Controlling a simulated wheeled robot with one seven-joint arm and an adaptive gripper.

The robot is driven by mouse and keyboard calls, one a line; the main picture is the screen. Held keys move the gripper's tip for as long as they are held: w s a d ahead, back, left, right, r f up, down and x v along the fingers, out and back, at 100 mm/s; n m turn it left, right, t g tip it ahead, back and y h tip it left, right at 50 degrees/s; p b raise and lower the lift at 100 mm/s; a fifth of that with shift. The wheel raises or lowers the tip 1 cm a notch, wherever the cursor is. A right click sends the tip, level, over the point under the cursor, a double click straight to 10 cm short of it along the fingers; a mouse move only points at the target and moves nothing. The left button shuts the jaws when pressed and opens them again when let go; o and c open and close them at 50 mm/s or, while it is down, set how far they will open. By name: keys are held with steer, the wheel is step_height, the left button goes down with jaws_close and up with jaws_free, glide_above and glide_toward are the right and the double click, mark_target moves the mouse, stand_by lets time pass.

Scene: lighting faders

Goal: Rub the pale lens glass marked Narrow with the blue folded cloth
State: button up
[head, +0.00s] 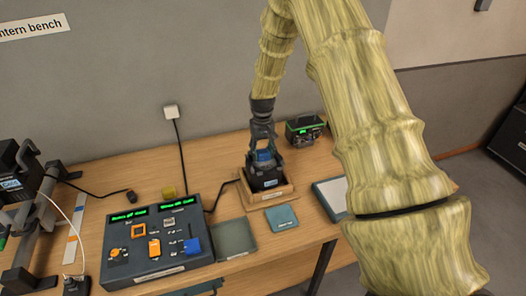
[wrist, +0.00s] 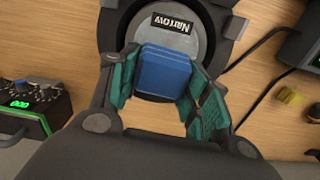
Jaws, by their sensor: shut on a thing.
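The blue folded cloth (wrist: 163,73) is between the teal-padded fingers of my gripper (wrist: 166,88), which is shut on it. In the wrist view the cloth covers the lower part of the pale lens glass (wrist: 191,52). The glass is round, set in a dark housing and labelled Narrow. Whether the cloth touches the glass or is just above it I cannot tell. In the head view my gripper (head: 263,140) points down with the blue cloth (head: 264,156) over the dark lamp (head: 265,177), which sits in a wooden tray (head: 270,198).
A control desk (head: 155,245) with faders and green displays stands left of the lamp. A blue-grey square (head: 281,218) and a grey-green mat (head: 235,240) lie in front. A green-edged box (head: 304,130) stands behind right. A pale-topped pad (head: 333,195) lies right. A cable runs beside the lamp.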

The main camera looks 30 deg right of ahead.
mark_target(266, 164)
steer(key=shift+s+a+r, duration=0.2)
steer(key=shift+r, duration=0.05)
steer(key=shift+s+f+p, duration=0.15)
steer(key=shift+s+p, duration=0.25)
steer(key=shift+s, duration=0.65)
steer(key=shift+s+a+f, duration=0.1)
steer(key=shift+s+a, duration=0.15)
steer(key=shift+s, duration=0.45)
steer(key=shift+r+p, duration=1.05)
steer(key=shift+r, duration=1.95)
steer(key=shift+r, duration=0.1)
steer(key=shift+r, duration=1.4)
